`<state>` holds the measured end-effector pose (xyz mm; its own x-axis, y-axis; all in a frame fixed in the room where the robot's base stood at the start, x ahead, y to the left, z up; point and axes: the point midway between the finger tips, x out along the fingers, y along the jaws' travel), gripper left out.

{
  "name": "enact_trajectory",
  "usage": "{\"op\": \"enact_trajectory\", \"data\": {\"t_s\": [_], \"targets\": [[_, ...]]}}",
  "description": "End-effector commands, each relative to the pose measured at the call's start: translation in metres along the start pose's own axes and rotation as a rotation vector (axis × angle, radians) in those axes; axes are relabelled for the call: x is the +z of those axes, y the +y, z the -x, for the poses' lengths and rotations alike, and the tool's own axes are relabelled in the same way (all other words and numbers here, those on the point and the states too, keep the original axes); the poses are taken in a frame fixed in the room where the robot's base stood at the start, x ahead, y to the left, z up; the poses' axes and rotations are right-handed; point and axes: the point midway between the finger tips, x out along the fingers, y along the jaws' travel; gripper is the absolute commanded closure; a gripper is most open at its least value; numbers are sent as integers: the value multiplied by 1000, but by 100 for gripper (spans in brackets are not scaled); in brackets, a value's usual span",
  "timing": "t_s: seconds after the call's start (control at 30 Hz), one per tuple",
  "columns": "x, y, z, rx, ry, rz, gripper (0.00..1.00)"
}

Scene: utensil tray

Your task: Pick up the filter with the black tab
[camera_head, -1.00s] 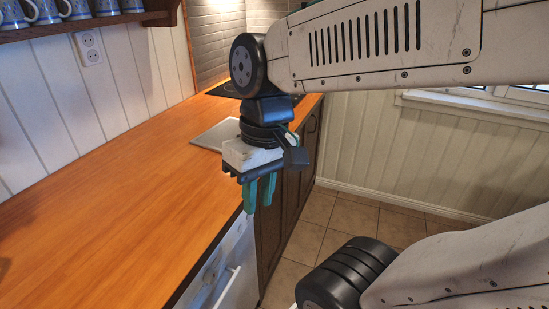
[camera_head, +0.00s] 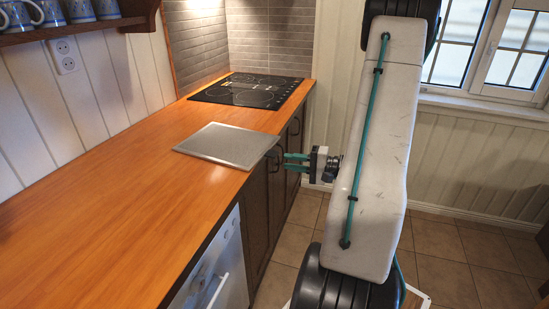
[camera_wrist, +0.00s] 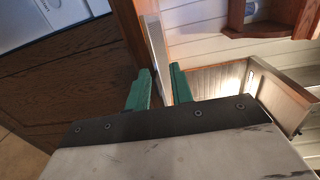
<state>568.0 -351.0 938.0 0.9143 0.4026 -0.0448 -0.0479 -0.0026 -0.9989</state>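No filter with a black tab can be made out in either view. A flat grey metal panel (camera_head: 228,145) lies on the wooden counter; I see no black tab on it and cannot tell whether it is a filter. In the wrist view it shows edge-on as a pale strip (camera_wrist: 157,50) beyond the fingers. My gripper (camera_head: 285,161) is just off the counter's front edge, to the right of the panel, with its teal fingers pointing left. In the wrist view the fingers of my gripper (camera_wrist: 161,72) stand apart with nothing held between them.
A black cooktop (camera_head: 248,90) is set in the counter behind the panel. Dark cabinets (camera_head: 268,195) and a white appliance (camera_head: 213,270) stand below. The left counter (camera_head: 90,225) is clear. A shelf with blue mugs (camera_head: 82,28) hangs at upper left.

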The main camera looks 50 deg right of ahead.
Motion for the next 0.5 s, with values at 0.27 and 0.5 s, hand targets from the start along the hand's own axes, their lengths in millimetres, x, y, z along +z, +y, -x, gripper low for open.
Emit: {"op": "enact_trajectory", "data": {"t_s": [0.27,0.5], "targets": [[-33,29,34,-47,176,12,77],[-36,27,7,-47,172,13,77]]}}
